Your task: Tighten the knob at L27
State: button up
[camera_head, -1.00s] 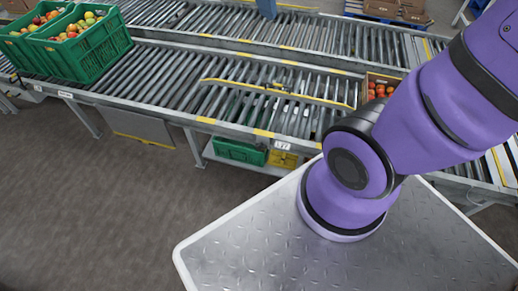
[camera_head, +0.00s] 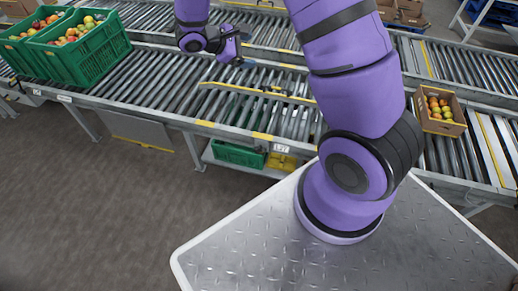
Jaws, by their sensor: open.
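A cardboard box of tomatoes (camera_head: 440,128) stands on rollers at right. A green crate (camera_head: 240,153) and a yellow bin (camera_head: 281,162) are under the conveyor. The rollers left of the rail are clear.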

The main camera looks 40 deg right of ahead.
jog(key=w+f+n+t+h, duration=0.2)
jog(key=w+f+n, duration=0.15)
jog(key=f, duration=0.95)
jog(key=n+t+y, duration=0.3)
jog(key=n+t, duration=0.5)
jog(key=n, duration=0.5)
send_near(259, 151)
jog(key=shift+m, duration=0.25)
jog(key=x, duration=0.9)
jog(key=shift+w+d, duration=0.15)
jog(key=shift+d, duration=0.1)
jog(key=c, duration=0.9)
